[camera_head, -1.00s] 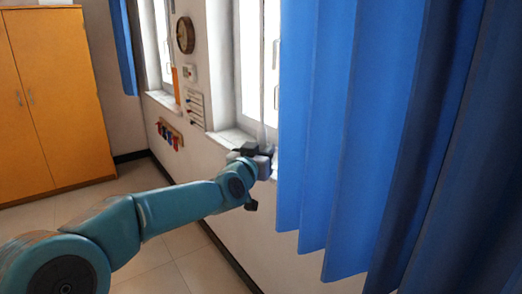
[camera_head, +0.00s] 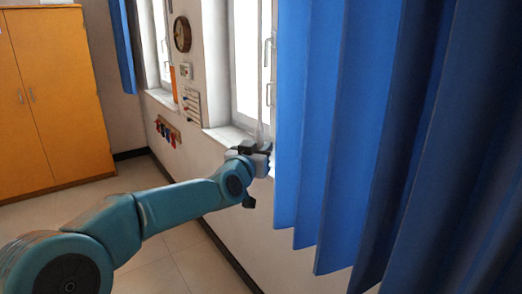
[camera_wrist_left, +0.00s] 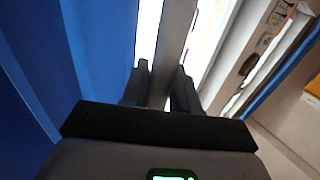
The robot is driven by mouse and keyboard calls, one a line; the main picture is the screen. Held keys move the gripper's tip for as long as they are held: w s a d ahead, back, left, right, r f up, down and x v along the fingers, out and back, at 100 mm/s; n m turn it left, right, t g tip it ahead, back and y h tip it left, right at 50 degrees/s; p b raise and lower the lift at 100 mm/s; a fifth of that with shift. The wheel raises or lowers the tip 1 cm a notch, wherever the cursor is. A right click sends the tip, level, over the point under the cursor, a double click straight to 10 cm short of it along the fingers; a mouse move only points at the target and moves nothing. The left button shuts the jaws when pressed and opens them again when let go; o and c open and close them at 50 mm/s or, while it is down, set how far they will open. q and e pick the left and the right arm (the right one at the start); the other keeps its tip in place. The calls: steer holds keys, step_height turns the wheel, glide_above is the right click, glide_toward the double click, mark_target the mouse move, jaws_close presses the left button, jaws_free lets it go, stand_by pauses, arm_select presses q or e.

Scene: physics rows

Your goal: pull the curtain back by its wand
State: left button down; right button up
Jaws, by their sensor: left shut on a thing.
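The blue curtain (camera_head: 335,130) hangs in folds over the right half of the head view. It also fills the left of the left wrist view (camera_wrist_left: 100,45). The pale, thin wand (camera_head: 262,112) hangs just left of the curtain's near edge, in front of the window. In the left wrist view the wand (camera_wrist_left: 170,55) runs up between the fingers as a grey bar. My left gripper (camera_head: 259,150) is shut on the wand's lower part, beside the curtain edge. Its two dark fingers show in the left wrist view (camera_wrist_left: 160,88). My right gripper is not in view.
A window (camera_head: 246,70) with a sill is behind the wand. A round clock (camera_head: 182,34) and a peg rail (camera_head: 167,131) are on the wall further along. An orange cabinet (camera_head: 55,100) stands at the far left. The tiled floor (camera_head: 185,255) below my arm is clear.

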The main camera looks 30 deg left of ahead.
arm_select(q)
steer(key=shift+d, duration=0.1)
steer(key=c, duration=1)
jaws_free()
steer(key=shift+s+d, duration=0.1)
steer(key=shift+s+d+r, duration=0.1)
steer(key=shift+s+r, duration=0.05)
steer(key=shift+r, duration=0.05)
steer(key=shift+a+f, duration=0.2)
steer(key=s+d, duration=0.1)
steer(key=s, duration=0.7)
steer(key=s+d+b, duration=0.1)
steer(key=s+d, duration=0.1)
steer(key=s, duration=0.6)
steer(key=shift+d+r, duration=0.15)
steer(key=shift+d, duration=0.1)
steer(key=shift+a, duration=0.1)
